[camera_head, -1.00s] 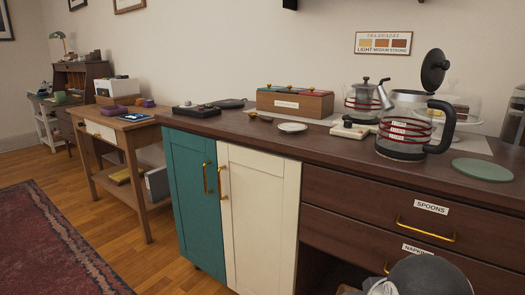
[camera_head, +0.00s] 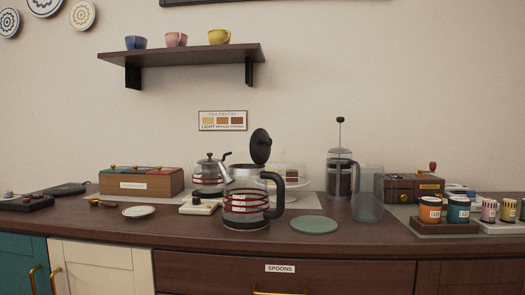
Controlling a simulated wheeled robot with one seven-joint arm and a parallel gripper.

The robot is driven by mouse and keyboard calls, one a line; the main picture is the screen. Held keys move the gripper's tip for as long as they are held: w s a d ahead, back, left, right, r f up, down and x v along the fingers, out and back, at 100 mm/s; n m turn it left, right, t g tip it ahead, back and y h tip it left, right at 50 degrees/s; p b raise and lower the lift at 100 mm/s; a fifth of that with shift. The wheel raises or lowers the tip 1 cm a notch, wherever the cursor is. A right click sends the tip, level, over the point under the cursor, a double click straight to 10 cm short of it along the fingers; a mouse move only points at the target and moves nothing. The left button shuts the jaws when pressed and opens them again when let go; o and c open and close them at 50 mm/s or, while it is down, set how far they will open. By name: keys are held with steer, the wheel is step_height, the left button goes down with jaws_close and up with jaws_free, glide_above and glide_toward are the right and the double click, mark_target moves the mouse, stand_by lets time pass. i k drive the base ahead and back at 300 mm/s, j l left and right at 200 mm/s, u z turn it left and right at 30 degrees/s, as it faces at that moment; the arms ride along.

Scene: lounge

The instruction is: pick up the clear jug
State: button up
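The clear jug (camera_head: 368,196) stands upright on the dark wooden counter (camera_head: 335,233), right of centre in the head view. It is a see-through, greyish pitcher. Its base rests near the edge of a pale mat, and I cannot tell whether it touches it. The French press (camera_head: 340,172) stands close behind it on the left. My gripper is not in view.
A glass coffee pot (camera_head: 245,206) with red bands and a raised black lid stands left of a green round mat (camera_head: 314,225). Cups (camera_head: 430,210) on a tray are to the right. A wall shelf (camera_head: 185,56) hangs above.

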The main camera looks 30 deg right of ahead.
mark_target(368, 203)
steer(key=z, duration=1.6)
steer(key=l+u, duration=0.65)
steer(key=u, duration=0.15)
steer(key=k+l+u, duration=0.1)
steer(key=l+u, duration=0.3)
steer(key=j, duration=0.1)
